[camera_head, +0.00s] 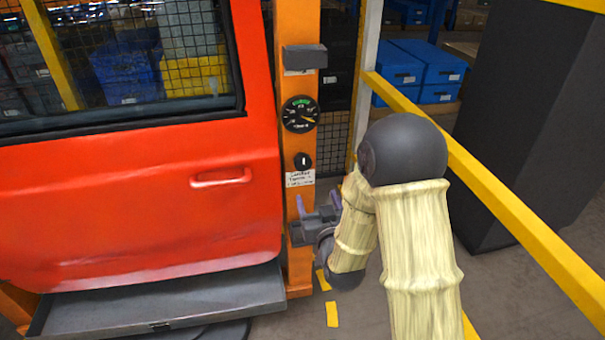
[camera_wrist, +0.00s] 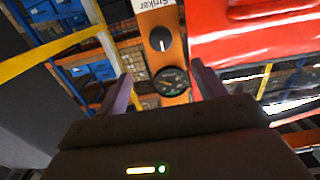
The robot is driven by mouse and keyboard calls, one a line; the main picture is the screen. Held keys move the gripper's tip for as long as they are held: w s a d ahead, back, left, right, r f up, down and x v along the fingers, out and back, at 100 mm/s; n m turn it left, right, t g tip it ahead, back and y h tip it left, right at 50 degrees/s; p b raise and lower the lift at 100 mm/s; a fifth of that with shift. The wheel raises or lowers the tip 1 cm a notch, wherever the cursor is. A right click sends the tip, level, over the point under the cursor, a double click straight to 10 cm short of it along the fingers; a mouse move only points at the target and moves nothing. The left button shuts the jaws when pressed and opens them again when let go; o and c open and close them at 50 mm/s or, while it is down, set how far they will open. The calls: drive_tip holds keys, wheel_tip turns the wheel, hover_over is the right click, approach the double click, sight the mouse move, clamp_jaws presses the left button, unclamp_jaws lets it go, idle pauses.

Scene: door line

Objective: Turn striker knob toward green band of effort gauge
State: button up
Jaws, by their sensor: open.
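The striker knob (camera_head: 302,161) is a small black dial with a white mark on the orange post, above a white label. It also shows in the wrist view (camera_wrist: 160,39), below the "Striker" label (camera_wrist: 150,3). The effort gauge (camera_head: 300,114) is a round black dial above the knob, with a green band at its top and a yellow needle pointing right. The gauge also shows in the wrist view (camera_wrist: 171,81). My gripper (camera_head: 318,204) is open and empty, below the knob in the head view. Its two purple fingers (camera_wrist: 158,88) stand apart, not touching the knob.
A red door (camera_head: 140,190) stands left of the orange post (camera_head: 297,255). A grey block (camera_head: 304,57) sits on the post above the gauge. A yellow rail (camera_head: 500,205) and a dark column (camera_head: 525,120) stand to the right. Blue boxes (camera_head: 425,62) are behind.

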sight(303, 164)
drive_tip(key=shift+a, duration=0.1)
idle(0.3)
drive_tip(key=x, duration=0.5)
drive_tip(key=p+x, duration=0.1)
drive_tip(key=x, duration=0.5)
drive_tip(key=p+x, duration=0.1)
drive_tip(key=x, duration=0.5)
drive_tip(key=shift+w+a+r, duration=0.1)
drive_tip(key=shift+w+r, duration=0.05)
drive_tip(key=shift+r, duration=0.1)
drive_tip(key=c, duration=0.9)
